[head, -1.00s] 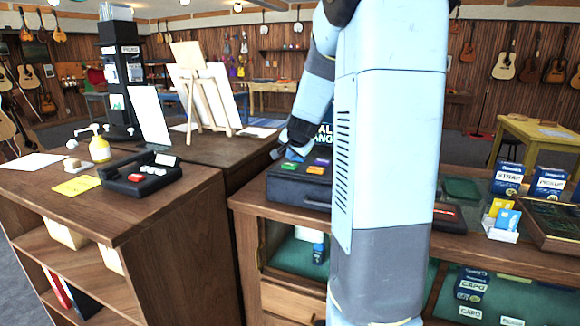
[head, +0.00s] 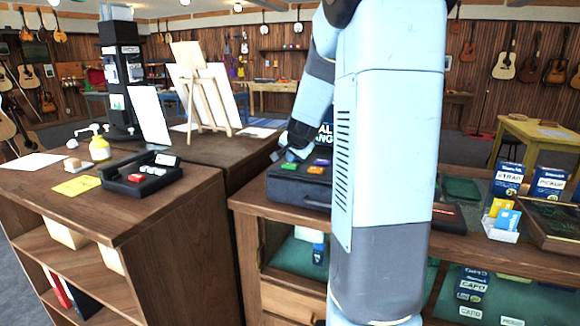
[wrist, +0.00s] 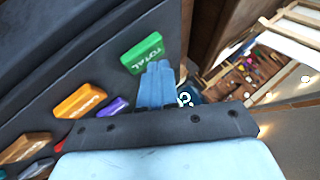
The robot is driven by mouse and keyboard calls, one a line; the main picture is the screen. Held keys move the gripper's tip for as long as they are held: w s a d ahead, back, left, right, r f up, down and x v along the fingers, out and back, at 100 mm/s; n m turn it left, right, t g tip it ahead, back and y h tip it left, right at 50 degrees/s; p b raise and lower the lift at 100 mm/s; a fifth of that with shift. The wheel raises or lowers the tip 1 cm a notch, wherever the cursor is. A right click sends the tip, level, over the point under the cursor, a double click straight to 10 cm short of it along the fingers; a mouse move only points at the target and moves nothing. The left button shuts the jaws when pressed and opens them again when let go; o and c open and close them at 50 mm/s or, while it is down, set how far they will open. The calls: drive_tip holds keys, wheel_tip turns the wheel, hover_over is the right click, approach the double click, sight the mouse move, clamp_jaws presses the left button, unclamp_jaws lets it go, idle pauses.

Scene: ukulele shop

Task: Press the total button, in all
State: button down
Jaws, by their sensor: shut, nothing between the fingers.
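The green button marked TOTAL (wrist: 143,53) sits on the dark sloped face of the register (wrist: 60,85) in the wrist view. In the head view the same green button (head: 288,167) is on the register top (head: 300,187), below my gripper. My gripper (wrist: 160,66) is shut and empty, its blue fingertips at the lower right edge of the green button. In the head view my gripper (head: 291,156) is just above the button. I cannot tell whether the tips touch it. My arm hides the register's right part.
An orange button (wrist: 80,100), a purple button (wrist: 113,107) and other coloured buttons are close by on the same face. Strap and pickup boxes (head: 508,178) stand at the right.

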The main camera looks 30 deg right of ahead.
sight(292, 165)
drive_tip(key=shift+f, duration=0.4)
idle(0.4)
drive_tip(key=shift+r, duration=0.9)
drive_tip(key=shift+r, duration=2.5)
